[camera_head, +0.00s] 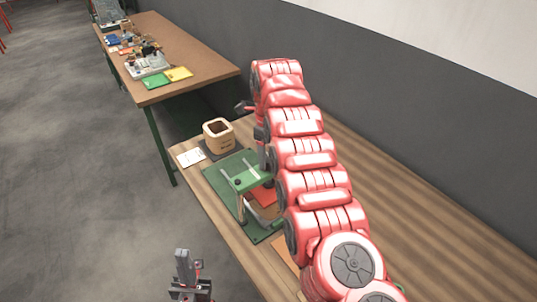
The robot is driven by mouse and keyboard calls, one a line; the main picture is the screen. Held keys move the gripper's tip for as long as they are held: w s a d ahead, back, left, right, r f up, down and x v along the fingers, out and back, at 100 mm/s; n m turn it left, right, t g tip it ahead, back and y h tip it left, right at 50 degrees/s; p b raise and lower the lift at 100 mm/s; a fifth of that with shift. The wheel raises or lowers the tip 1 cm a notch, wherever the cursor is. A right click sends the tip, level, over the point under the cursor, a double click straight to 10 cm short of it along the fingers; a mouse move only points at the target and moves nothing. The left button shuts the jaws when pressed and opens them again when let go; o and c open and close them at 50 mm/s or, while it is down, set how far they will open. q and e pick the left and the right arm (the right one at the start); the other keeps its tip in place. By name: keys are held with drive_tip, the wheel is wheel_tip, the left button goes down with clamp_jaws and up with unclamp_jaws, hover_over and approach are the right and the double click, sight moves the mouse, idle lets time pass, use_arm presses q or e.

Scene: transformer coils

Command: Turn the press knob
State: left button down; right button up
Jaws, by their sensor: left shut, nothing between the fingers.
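The press stands on the wooden table, with a green base plate (222,178) and a green raised bridge (252,180) on metal posts. A small dark round part, perhaps the knob (238,182), sits on the bridge's left end. My left gripper (183,256) is at the bottom edge, shut and empty, pointing up over the floor, in front of and apart from the table. My red right arm (305,155) reaches over the table and hides the press's right side.
A tan wooden box with a square opening (218,137) stands behind the press on a dark mat, beside a white card (190,157). An orange-red sheet (264,196) lies by the press. A second table (200,68) holds trays and parts. A grey wall (430,125) runs along the right.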

sight(269, 157)
drive_tip(key=shift+w+r+m, duration=0.15)
drive_tip(key=shift+r+m, duration=0.05)
drive_tip(key=shift+m, duration=0.2)
drive_tip(key=o, duration=1.4)
drive_tip(key=shift+f, duration=0.15)
drive_tip(key=shift+r, duration=0.6)
wheel_tip(269, 157, up, 4)
drive_tip(key=shift+d+f+p, duration=0.1)
drive_tip(key=shift+p, duration=0.75)
wheel_tip(269, 157, up, 12)
drive_tip(key=p, duration=1.2)
drive_tip(key=shift+r, duration=0.25)
